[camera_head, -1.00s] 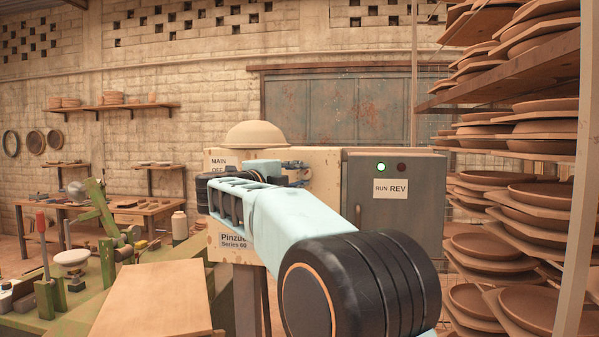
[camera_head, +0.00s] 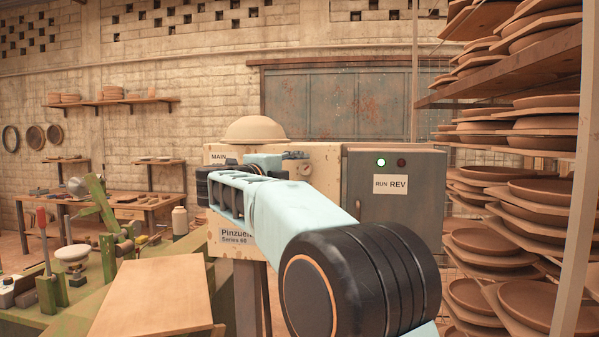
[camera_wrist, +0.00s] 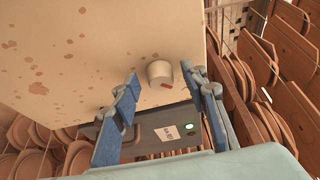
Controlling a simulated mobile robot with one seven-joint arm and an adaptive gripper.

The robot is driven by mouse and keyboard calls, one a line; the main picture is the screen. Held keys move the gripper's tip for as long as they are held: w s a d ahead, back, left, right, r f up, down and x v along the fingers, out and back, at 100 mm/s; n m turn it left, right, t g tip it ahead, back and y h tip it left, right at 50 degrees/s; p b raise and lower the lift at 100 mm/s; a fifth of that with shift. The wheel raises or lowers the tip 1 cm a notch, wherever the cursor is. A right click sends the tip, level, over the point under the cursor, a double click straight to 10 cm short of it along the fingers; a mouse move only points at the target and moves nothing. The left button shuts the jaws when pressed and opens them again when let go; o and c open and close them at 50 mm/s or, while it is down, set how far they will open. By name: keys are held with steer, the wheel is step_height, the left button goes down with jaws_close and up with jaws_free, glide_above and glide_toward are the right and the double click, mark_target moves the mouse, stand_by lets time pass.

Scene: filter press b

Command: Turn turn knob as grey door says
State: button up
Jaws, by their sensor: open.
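The turn knob (camera_wrist: 160,72) is a short pale cylinder with a red mark on its rim, on the cream face of the machine in the wrist view. My gripper (camera_wrist: 160,82) is open, with one blue finger on each side of the knob in that picture. A gap shows on both sides; whether the tips reach the knob's depth is unclear. The grey door (camera_head: 395,225) carries a label (camera_head: 390,185) with small RUN and larger REV. A lit green lamp (camera_head: 381,162) and a dark red lamp (camera_head: 401,163) sit above it. My arm hides much of the machine front in the head view.
The cream machine box (camera_head: 325,160) has a dome (camera_head: 254,130) on top and a partly covered MAIN label (camera_head: 218,157). A rack of clay plates (camera_head: 540,190) stands close on the right. A board (camera_head: 155,295) and green bench lie at left.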

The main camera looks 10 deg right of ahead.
steer(key=v, duration=1.2)
